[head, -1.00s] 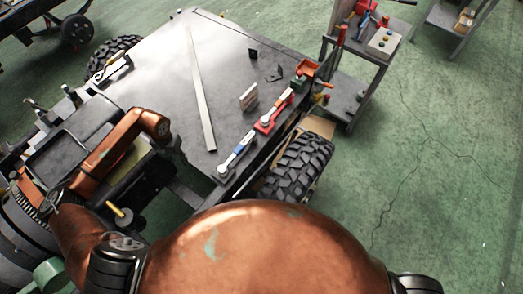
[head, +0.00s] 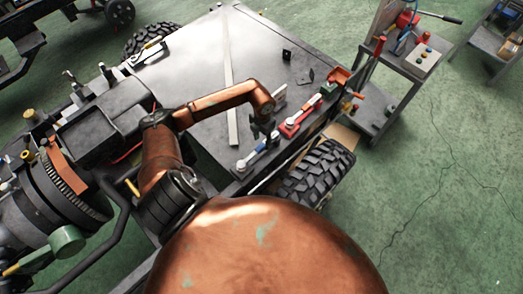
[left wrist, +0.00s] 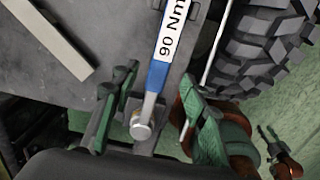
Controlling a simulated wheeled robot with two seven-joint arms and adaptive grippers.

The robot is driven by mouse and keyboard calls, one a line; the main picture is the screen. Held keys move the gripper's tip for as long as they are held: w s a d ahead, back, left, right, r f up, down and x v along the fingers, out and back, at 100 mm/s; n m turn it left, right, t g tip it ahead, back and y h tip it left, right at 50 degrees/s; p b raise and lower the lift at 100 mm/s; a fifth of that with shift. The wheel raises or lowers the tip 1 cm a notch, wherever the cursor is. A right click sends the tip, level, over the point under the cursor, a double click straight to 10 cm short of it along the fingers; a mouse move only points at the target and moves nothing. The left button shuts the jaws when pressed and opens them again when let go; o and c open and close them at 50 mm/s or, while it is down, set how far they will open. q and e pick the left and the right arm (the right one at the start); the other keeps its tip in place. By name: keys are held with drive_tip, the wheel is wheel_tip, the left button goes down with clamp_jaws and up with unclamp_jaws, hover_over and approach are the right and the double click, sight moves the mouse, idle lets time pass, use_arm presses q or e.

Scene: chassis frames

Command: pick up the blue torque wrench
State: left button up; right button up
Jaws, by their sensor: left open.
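The blue torque wrench (head: 258,153) lies on its holder along the near right edge of the grey chassis table. In the left wrist view its blue shaft (left wrist: 158,75) carries a white "90 Nm" label, with a round metal end below. My left gripper (head: 263,130) is above the wrench in the head view and hides part of it. In the left wrist view the left gripper (left wrist: 157,84) is open, its two fingers on either side of the wrench. I see no grip on it.
A red torque wrench (head: 300,119) lies farther along the same edge. A long flat bar (head: 230,80) lies across the table (head: 190,70). A black tyre (head: 316,172) stands beside the edge. A grey cart (head: 385,85) with tools is at the upper right.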

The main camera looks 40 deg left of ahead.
sight(261, 146)
use_arm(q)
drive_tip(key=shift+s+a+f+p, duration=0.1)
drive_tip(key=shift+f+p, duration=0.1)
drive_tip(key=shift+f, duration=1.2)
drive_tip(key=shift+s+f+p, duration=0.1)
drive_tip(key=shift+f+p, duration=0.05)
drive_tip(key=shift+f, duration=1.2)
drive_tip(key=shift+c, duration=0.7)
clamp_jaws()
